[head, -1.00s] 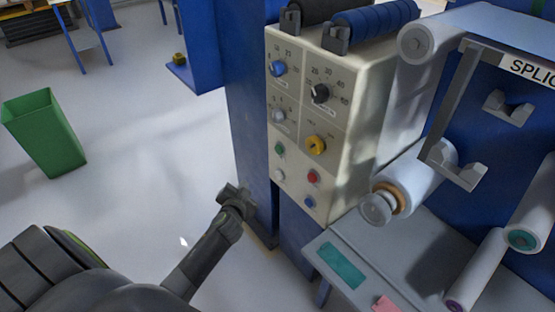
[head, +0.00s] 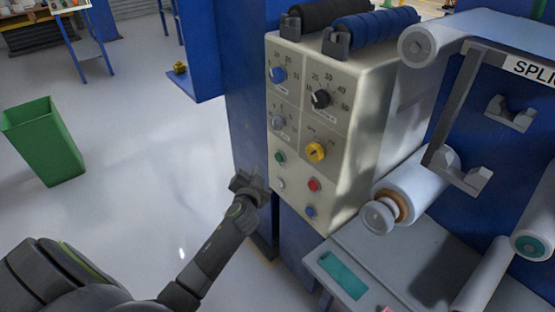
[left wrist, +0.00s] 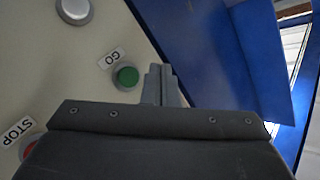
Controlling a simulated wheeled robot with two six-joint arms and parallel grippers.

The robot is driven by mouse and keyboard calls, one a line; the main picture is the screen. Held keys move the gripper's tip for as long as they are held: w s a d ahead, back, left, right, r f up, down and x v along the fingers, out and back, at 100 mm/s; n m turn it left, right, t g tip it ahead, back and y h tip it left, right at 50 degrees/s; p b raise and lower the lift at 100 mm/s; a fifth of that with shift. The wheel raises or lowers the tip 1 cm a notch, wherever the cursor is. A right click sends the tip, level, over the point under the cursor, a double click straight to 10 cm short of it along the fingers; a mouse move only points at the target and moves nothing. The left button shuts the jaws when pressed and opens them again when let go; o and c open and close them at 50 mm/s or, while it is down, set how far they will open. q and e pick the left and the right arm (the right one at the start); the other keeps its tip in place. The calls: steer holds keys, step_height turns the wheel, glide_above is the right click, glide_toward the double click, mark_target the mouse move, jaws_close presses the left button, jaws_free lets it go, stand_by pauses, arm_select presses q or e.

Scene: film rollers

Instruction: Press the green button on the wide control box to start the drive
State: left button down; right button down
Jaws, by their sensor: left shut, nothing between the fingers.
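The wide control box (head: 345,150) is cream, with dials and buttons on its front face, on a blue column. The green button (head: 280,157) is at the left of its lower panel. In the left wrist view the green button (left wrist: 126,77) sits beside a GO label (left wrist: 110,59). My left gripper (head: 247,182) is shut and empty, below and left of the green button in the head view. Its fingers (left wrist: 161,84) show just right of the button in the wrist view. I cannot tell the exact gap to the panel. My right gripper is not in view.
Beside the green button are a red button (head: 314,184), a white one (head: 281,184) and a blue one (head: 310,211). Film rollers (head: 412,185) stand to the right. A green bin (head: 44,140) stands left on open floor.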

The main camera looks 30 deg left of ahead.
mark_target(279, 158)
arm_select(q)
steer(key=w, duration=0.1)
steer(key=w+d+b, duration=0.1)
steer(key=w, duration=0.1)
steer(key=w+d, duration=0.1)
steer(key=shift+w, duration=0.35)
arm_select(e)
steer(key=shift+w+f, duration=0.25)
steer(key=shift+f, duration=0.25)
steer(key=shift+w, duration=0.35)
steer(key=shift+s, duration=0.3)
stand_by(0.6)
arm_select(q)
steer(key=shift+b, duration=0.3)
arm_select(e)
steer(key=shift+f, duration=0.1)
arm_select(q)
steer(key=shift+w+d, duration=0.1)
steer(key=shift+w, duration=0.3)
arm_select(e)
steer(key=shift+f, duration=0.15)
